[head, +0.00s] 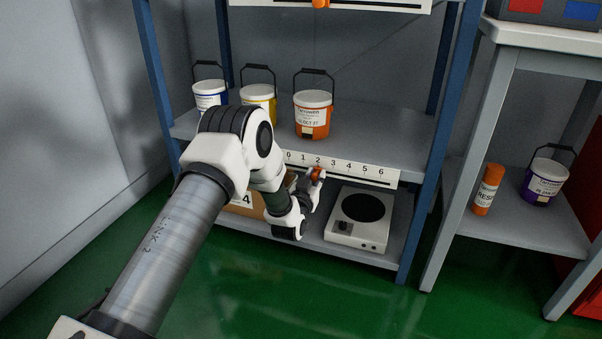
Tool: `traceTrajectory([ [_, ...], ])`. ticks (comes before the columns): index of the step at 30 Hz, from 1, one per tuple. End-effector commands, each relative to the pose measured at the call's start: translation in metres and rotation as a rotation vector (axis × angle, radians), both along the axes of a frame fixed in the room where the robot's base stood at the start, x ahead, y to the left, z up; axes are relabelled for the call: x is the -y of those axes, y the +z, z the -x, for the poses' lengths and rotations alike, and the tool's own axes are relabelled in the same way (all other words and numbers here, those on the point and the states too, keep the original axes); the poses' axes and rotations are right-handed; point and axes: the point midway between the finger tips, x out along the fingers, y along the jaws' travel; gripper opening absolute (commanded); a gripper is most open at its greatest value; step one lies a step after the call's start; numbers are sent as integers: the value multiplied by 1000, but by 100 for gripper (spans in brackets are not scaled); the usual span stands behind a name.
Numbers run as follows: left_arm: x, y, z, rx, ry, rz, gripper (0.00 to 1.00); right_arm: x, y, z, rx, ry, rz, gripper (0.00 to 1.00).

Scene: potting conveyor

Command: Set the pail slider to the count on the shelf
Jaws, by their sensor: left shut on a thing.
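A white numbered strip (379,178) runs along the front edge of the shelf (390,140), marked 0 to 6. Its orange slider knob (319,171) sits just below the 2. My left gripper (316,177) is shut on this knob, and the arm hides part of the strip's left end. On the shelf above stand a blue-and-white pail (209,92), a yellow pail (258,95) partly behind my arm, and an orange pail (312,117). All three are upright with handles raised. My right gripper is out of view.
Another strip with an orange knob (320,3) is at the top. The right bench holds an orange canister (487,190) and a purple pail (545,182). The shelf right of the orange pail is clear.

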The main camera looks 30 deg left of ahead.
Motion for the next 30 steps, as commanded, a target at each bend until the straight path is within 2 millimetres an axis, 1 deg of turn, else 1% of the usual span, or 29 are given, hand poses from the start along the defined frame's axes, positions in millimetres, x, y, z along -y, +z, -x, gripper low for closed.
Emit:
traceTrajectory([
  [1,14,2,-4,1,-5,-2,0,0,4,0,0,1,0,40],
  [3,27,2,-7,1,-4,-2,0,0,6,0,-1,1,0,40],
  [6,39,1,-10,2,-2,0,0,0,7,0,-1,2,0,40],
  [9,42,1,-10,2,1,1,0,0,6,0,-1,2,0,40],
  [16,42,1,-10,2,1,1,0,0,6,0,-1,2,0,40],
  [17,42,1,-10,2,1,1,35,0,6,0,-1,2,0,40],
  [18,42,1,-10,2,1,1,49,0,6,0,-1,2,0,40],
  [19,42,0,-10,2,1,1,51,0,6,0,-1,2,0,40],
  [27,42,0,-9,1,1,1,51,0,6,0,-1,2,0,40],
  [30,43,0,-3,0,1,1,51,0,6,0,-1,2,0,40],
])
